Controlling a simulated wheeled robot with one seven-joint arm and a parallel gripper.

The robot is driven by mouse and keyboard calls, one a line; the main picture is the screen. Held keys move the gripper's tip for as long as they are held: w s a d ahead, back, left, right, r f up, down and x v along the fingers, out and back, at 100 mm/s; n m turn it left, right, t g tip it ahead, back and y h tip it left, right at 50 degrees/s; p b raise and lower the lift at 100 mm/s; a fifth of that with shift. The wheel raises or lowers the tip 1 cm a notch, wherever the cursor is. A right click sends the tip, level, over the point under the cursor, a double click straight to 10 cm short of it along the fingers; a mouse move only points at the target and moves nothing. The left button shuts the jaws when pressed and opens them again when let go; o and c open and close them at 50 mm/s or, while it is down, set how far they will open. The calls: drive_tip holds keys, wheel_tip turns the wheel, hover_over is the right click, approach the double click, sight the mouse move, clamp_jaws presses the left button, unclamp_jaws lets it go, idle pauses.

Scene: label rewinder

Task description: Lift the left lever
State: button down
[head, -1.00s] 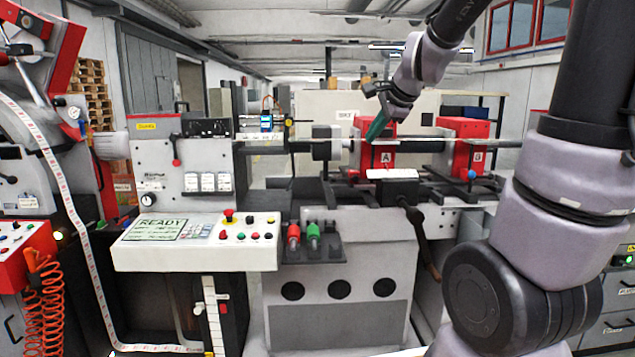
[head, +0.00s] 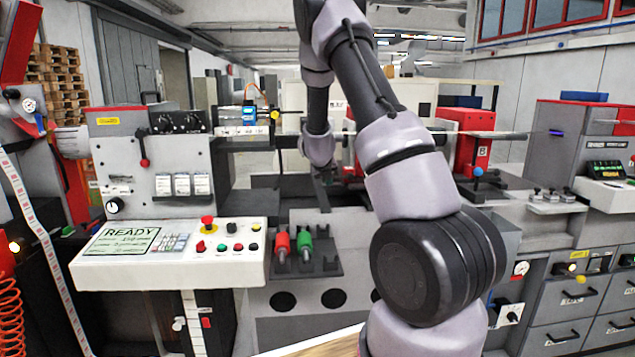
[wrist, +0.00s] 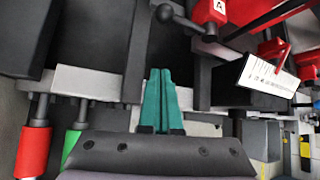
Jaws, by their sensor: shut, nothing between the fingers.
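Two levers with coloured grips sit side by side on a dark bracket on the machine front. The left lever (head: 282,246) has a red grip and the other lever (head: 305,242) a green grip; both slope down toward me. In the wrist view the red grip (wrist: 33,150) is at the lower left, and the green grip (wrist: 71,146) is nearer my gripper, partly hidden by its body. My gripper (wrist: 160,74) has its teal fingers together and empty, to the right of both grips and apart from them. In the head view its fingers cannot be made out.
The white control panel (head: 172,252) with buttons stands left of the levers. Red blocks, one marked A (wrist: 212,9), and a black ball-ended handle (wrist: 165,13) are near my gripper. A white label plate (wrist: 264,78) is at the right. My arm hides much of the machine's middle.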

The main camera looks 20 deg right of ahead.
sight(339, 177)
drive_tip(key=shift+w+f, duration=0.2)
drive_tip(key=w+d+f, duration=0.3)
drive_tip(key=w, duration=0.5)
drive_tip(key=shift+d+f, duration=0.25)
drive_tip(key=shift+d, duration=0.1)
idle(0.3)
idle(0.3)
drive_tip(key=shift+r+m+y, duration=0.5)
drive_tip(key=shift+r, duration=0.15)
idle(1.9)
